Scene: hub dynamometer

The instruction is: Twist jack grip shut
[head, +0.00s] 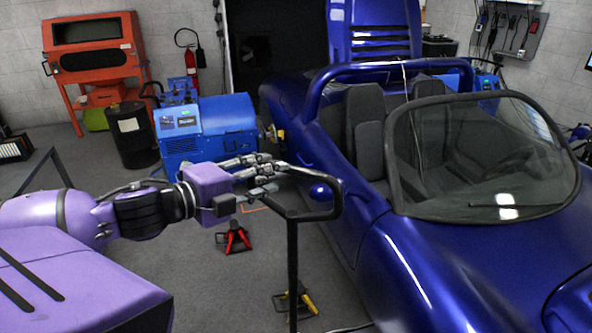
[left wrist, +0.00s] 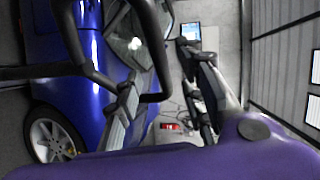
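A black bent-tube handle (head: 338,200) curves in a loop on top of a thin black upright post (head: 292,265), beside the blue car. It looks like the jack grip, but I cannot be sure. My left gripper (head: 276,177) points right, its fingers spread, at the near-left end of this loop. In the left wrist view the fingers (left wrist: 158,75) are wide apart and the black loop (left wrist: 152,97) passes close to the left finger. I cannot tell whether they touch. Nothing is visibly held. My right gripper is not in view.
The blue open car (head: 440,265) fills the right side, close behind the handle. A red jack stand (head: 235,238) and a yellow one (head: 297,300) are on the floor. A blue machine (head: 215,130), black drum (head: 132,135) and orange cabinet (head: 95,55) stand behind.

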